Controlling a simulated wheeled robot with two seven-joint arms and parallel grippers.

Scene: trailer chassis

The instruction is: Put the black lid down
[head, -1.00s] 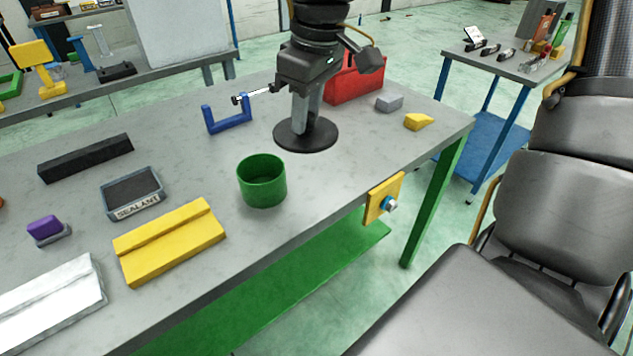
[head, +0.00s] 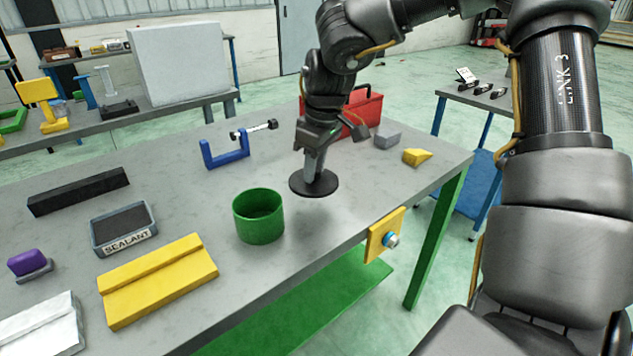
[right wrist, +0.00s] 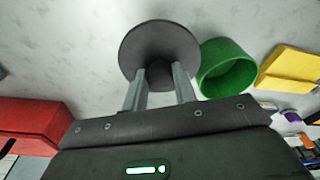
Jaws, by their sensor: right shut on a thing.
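The black lid (head: 316,190) is a flat round disc, held level over the grey bench to the right of the green pot (head: 259,222). My right gripper (head: 315,172) is above the lid, shut on the knob at its middle. In the right wrist view, the two fingers (right wrist: 160,80) stand on either side of the knob of the lid (right wrist: 160,42). The green pot (right wrist: 226,72) is beside the lid there, open and uncovered. A soft shadow lies on the bench near the lid; I cannot tell whether its underside touches the bench. My left gripper is out of view.
A blue clamp (head: 226,153) stands behind and left of the lid. A red toolbox (head: 362,108), a grey block (head: 387,138) and a yellow wedge (head: 417,157) are behind and right. The bench (head: 345,206) is bare between lid and front edge.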

